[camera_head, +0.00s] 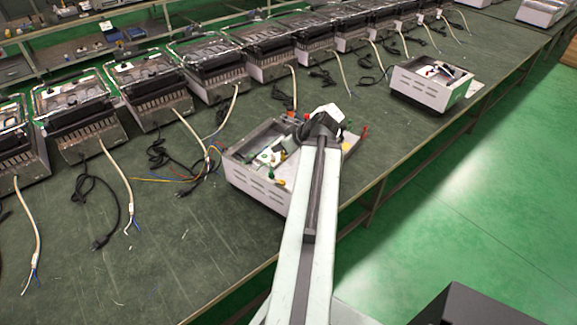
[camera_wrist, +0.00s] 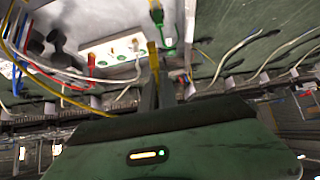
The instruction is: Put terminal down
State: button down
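My gripper (camera_head: 326,118) is over the right part of an open light-grey casing (camera_head: 258,194) on the bench; my arm hides part of the casing, and the fingertips cannot be made out in the head view. In the wrist view, the dark fingers of my gripper (camera_wrist: 156,85) are close together, with a narrow yellow terminal (camera_wrist: 153,60) between their tips. Just beyond it are a white terminal block (camera_wrist: 110,50) and a green-and-yellow terminal (camera_wrist: 158,17), apart from the fingers. Whether the held terminal touches the casing cannot be told.
Coloured wires (camera_wrist: 50,72) run beside the fingers. A row of heater units (camera_head: 80,115) with loose cables (camera_head: 120,185) lines the back of the bench (camera_head: 150,270). Another open casing (camera_head: 425,88) stands at the right. The bench front left of my arm is mostly clear.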

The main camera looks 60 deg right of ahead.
jog(key=s+d+r+p, duration=0.1)
jog(key=d+r+p, duration=0.3)
jog(key=d, duration=0.1)
jog(key=shift+n+y, duration=0.3)
jog(key=shift+n, duration=0.1)
notch_tip(320, 180, down, 14)
jog(key=b, duration=1.5)
jog(key=shift+s+f, duration=0.1)
jog(key=shift+f, duration=0.15)
jog(key=shift+r, duration=0.2)
jog(key=shift+w, duration=0.25)
jog(key=w, duration=0.3)
jog(key=shift+d+r, duration=0.1)
jog(key=shift+w+f+b, duration=0.3)
jog(key=shift+f+b, duration=0.25)
jog(key=shift+f, duration=0.25)
jog(key=shift+r, duration=0.15)
jog(key=c, duration=2)
grip_release()
jog(key=shift+f, duration=0.2)
jog(key=o, duration=0.4)
jog(key=shift+c, duration=0.2)
